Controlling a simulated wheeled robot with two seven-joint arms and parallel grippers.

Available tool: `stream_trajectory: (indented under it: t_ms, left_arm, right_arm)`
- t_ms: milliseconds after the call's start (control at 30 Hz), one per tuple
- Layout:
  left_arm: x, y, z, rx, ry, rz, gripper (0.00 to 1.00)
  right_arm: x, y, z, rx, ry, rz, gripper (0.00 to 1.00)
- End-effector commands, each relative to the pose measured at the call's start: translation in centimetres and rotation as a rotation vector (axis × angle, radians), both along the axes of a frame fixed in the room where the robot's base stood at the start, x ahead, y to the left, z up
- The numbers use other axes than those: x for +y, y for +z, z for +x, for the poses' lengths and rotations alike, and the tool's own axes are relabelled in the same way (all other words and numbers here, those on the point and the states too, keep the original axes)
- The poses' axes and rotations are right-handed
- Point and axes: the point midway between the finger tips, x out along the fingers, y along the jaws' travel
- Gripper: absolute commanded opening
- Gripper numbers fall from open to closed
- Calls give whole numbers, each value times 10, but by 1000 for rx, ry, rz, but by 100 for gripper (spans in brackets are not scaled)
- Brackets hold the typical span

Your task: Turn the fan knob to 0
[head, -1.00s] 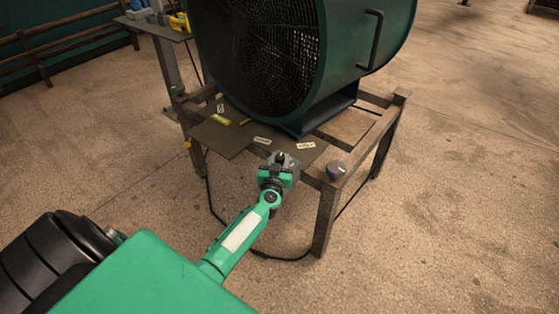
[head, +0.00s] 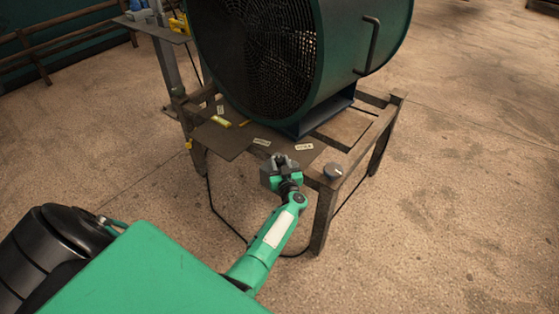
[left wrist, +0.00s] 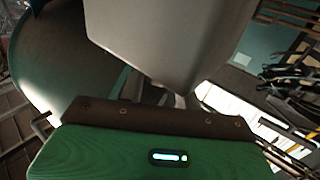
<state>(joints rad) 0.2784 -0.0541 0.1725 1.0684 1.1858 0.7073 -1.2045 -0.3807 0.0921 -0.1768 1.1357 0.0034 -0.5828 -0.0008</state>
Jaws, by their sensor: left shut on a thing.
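My left gripper (head: 280,161) is at the front edge of the fan's table, in front of the big fan. It is shut on a knob that its fingers almost wholly hide, so I cannot read where the knob points. A second round dark knob (head: 333,171) with a pale mark sits on the table's front right corner, apart from the gripper. In the left wrist view a grey finger block fills the top and hides the grasp. My right gripper is not in view.
The large green fan (head: 335,45) stands on the metal table (head: 222,139). Small labels (head: 262,142) and (head: 304,147) lie behind the knobs. A black cable (head: 222,218) hangs below. A side shelf (head: 150,24) stands at the back left. The floor at right is clear.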

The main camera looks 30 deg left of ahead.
Motion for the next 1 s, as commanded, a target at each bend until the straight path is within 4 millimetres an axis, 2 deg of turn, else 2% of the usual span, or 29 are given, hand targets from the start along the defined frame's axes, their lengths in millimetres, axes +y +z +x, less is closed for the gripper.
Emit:
stream_trajectory:
  t_ms: [167,433,1000]
  left_arm:
    - [-4,-2,3,1,126,-6,11]
    - [-4,-2,4,1,258,-3,11]
    - [-3,-1,4,1,313,-1,11]
  right_arm:
    - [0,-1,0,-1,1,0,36]
    - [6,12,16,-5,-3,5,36]
    - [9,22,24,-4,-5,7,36]
